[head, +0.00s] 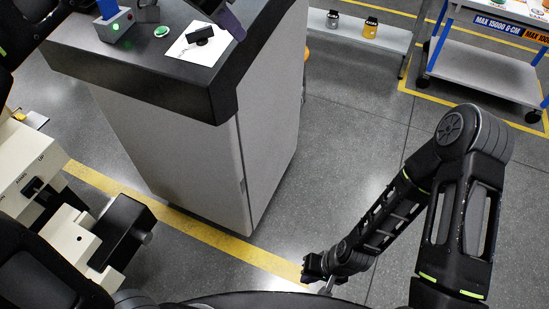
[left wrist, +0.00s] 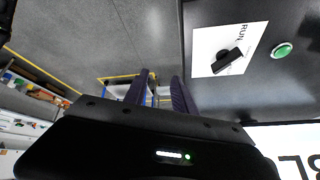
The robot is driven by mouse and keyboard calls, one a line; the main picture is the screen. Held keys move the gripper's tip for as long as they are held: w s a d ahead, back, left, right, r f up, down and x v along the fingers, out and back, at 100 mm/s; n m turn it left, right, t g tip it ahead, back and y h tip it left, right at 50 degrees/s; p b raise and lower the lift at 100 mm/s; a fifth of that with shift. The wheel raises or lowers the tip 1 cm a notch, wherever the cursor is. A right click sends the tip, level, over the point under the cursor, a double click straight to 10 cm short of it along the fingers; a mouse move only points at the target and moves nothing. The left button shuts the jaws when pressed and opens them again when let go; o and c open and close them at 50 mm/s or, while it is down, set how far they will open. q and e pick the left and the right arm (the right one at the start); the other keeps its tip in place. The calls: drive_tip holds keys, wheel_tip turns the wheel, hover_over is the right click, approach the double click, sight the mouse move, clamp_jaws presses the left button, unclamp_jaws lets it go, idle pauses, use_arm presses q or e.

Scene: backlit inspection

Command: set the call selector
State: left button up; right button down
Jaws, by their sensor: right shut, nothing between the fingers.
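The call selector is a black knob (head: 200,36) on a white card (head: 188,50) on the dark cabinet top. In the left wrist view the knob (left wrist: 228,60) lies diagonally on the card (left wrist: 204,40), whose one readable label is "RUN". My left gripper (head: 228,18) is at the top edge of the head view, by the card's right side. In the left wrist view its two purple fingers (left wrist: 160,78) stand apart with nothing between them; the knob is right of them, not touched. My right gripper (head: 322,268) is low, in front of the cabinet, shut and empty.
A green button (head: 161,31) and a grey box (head: 115,25) with a green light are left of the card. A cream unit with black parts (head: 60,235) is at the left. A shelf (head: 350,35) and a cart (head: 485,75) stand behind. The floor between is clear.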

use_arm(q)
drive_tip(key=w+d+f+n+t, duration=0.1)
drive_tip(key=w+d+f, duration=0.1)
drive_tip(key=f, duration=0.4)
drive_tip(key=w+d+f+n+h, duration=0.1)
drive_tip(key=w+d+f, duration=0.15)
drive_tip(key=f, duration=0.25)
drive_tip(key=w+d+f+n+t, duration=0.1)
drive_tip(key=w+d+f, duration=0.15)
drive_tip(key=f, duration=0.35)
drive_tip(key=s+f+n+b, duration=0.1)
drive_tip(key=s+f, duration=0.2)
drive_tip(key=f, duration=0.8)
drive_tip(key=s+f+n+g+b, duration=0.1)
drive_tip(key=s+f+n, duration=0.1)
drive_tip(key=f, duration=0.9)
drive_tip(key=shift+s, duration=0.6)
drive_tip(key=shift+o, duration=0.3)
drive_tip(key=shift+d, duration=0.1)
